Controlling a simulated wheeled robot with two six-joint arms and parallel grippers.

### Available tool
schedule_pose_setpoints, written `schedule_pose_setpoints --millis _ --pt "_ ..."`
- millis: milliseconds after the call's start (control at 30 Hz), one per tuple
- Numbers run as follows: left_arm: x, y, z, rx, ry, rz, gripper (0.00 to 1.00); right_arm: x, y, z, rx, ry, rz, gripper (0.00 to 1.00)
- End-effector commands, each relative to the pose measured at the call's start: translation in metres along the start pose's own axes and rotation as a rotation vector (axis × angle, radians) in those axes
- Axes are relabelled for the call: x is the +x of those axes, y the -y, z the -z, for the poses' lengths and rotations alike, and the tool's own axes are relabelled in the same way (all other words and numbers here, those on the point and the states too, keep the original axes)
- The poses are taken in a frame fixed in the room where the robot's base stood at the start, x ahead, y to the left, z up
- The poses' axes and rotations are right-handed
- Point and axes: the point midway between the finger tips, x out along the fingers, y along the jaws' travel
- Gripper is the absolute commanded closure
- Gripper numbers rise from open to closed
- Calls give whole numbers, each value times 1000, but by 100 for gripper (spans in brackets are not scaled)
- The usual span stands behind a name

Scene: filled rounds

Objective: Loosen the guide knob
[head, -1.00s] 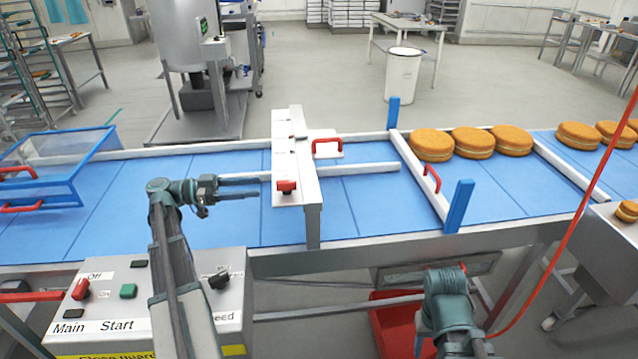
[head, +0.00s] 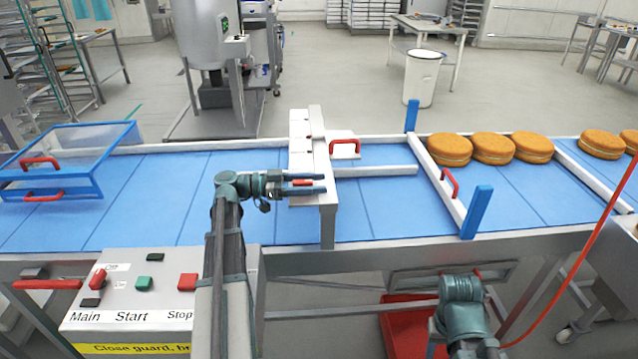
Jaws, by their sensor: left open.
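The red guide knob (head: 303,183) sits on the near end of the pale guide bridge (head: 327,160) over the blue conveyor. In the head view my left gripper (head: 319,183) reaches in from the left. Its jaws are open, one finger on the far side of the knob and one on the near side. The knob shows between the fingers; I cannot tell whether they touch it. A pale guide rail (head: 375,171) runs right from the bridge along the belt. My right arm shows at the bottom right, but its fingers do not show.
The control box (head: 140,305) with knobs and buttons stands at the front left. A clear, blue-framed guard (head: 70,158) with red handles is at the left. Filled rounds (head: 450,149) lie behind a white crossbar (head: 440,180) at the right. The belt left of the bridge is clear.

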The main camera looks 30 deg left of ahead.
Motion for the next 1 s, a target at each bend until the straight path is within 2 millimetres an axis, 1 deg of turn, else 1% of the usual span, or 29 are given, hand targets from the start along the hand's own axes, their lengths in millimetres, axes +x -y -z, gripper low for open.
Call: schedule_pose_setpoints --millis 33,133,467,567,700,767,800,1000 --pt "5 -1 0 0 0 -2 45 0 0 0 0 0 0 50" --pt "10 -1 0 0 0 -2 45 0 0 0 0 0 0 50" --pt "12 0 0 0 0 0 45 0 0 0 0 0 0 50" --pt "12 0 0 0 0 0 61 0 0 0 0 0 0 50" --pt "12 0 0 0 0 -1 86 0 0 0 0 0 0 50" --pt "12 0 0 0 0 0 97 0 0 0 0 0 0 50" --pt "12 0 0 0 0 -1 100 0 0 0 0 0 0 50" --pt "12 0 0 0 0 0 100 0 0 0 0 0 0 50"
